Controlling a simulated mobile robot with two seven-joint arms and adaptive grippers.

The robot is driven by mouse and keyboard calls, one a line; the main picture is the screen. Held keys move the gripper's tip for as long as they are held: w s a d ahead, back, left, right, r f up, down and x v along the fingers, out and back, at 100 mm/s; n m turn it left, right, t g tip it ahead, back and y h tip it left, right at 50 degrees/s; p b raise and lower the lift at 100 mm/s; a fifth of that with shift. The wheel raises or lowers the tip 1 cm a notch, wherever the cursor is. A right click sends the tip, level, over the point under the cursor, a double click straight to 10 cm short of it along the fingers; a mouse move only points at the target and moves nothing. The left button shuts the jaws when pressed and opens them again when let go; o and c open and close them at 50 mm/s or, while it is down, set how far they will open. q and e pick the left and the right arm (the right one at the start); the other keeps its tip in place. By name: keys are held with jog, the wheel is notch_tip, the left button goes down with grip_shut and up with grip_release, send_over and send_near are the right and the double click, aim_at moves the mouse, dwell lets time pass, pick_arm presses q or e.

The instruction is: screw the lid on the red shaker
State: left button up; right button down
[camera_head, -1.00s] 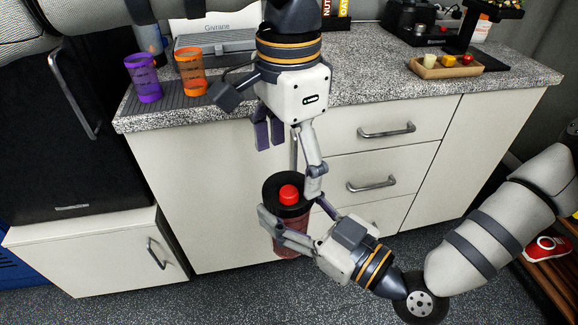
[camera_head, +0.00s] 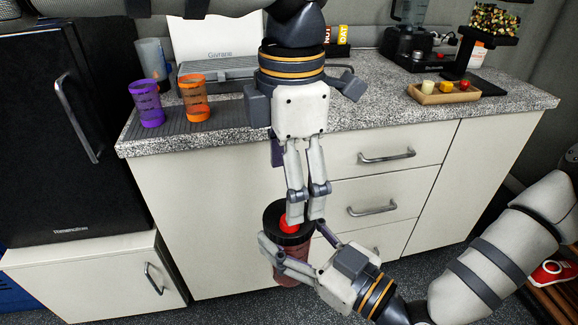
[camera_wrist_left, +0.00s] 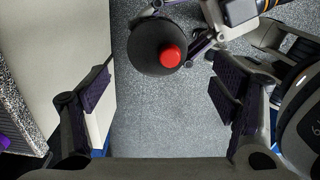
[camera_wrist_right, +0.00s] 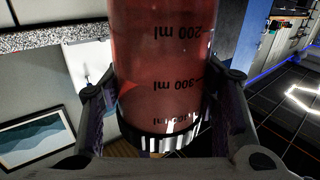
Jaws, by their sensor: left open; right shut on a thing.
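The red shaker (camera_head: 290,277) is upright in the head view, in front of the drawers. Its black lid (camera_head: 292,238) with a red cap (camera_head: 290,222) sits on its mouth; I cannot tell how tight it is. My right gripper (camera_head: 287,257) is shut on the shaker's body just below the lid. The right wrist view shows the red body (camera_wrist_right: 160,70) between the fingers. My left gripper (camera_head: 303,205) is open above the lid, its near finger partly covering it. In the left wrist view the lid (camera_wrist_left: 148,45) lies ahead, beyond the spread fingers, apart from them.
The granite counter (camera_head: 370,95) holds a purple cup (camera_head: 147,103), an orange cup (camera_head: 194,98) and a wooden tray (camera_head: 430,96). Drawers with metal handles (camera_head: 372,209) are close behind the grippers. A black fridge (camera_head: 60,140) stands at left.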

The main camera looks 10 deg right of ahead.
aim_at(289, 251)
pick_arm(q)
jog(key=n, duration=0.7)
jog(key=shift+r+n, duration=0.3)
jog(key=shift+n, duration=0.1)
jog(key=n, duration=0.3)
jog(key=shift+r+n, duration=0.15)
jog(key=shift+n, duration=0.15)
jog(key=n, duration=0.5)
jog(key=shift+w+r, duration=0.1)
jog(key=shift+r, duration=0.05)
notch_tip(289, 251, down, 8)
